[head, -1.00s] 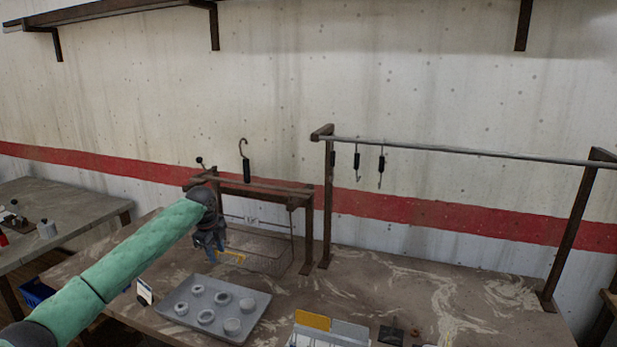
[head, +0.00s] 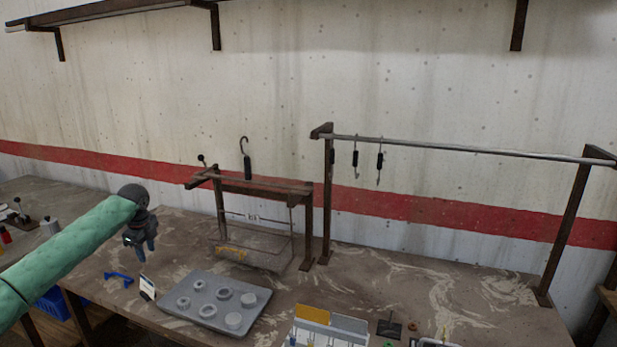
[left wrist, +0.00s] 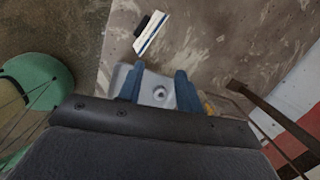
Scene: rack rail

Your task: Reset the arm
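My left arm comes in from the left in the head view. My left gripper (head: 141,244) hangs above the left part of the table, left of the basket, with its fingers pointing down. In the left wrist view the two blue fingers of the left gripper (left wrist: 158,90) stand apart with nothing held between them. The grey tray shows below and beyond them. My right gripper is in neither view.
A grey tray (head: 262,295) of several round parts lies on the table (head: 420,280). A wire basket (head: 270,252) hangs at a low rack (head: 308,235). A taller rail (head: 450,149) carries hooks (head: 380,160). A small white card (head: 147,287) stands left of the tray.

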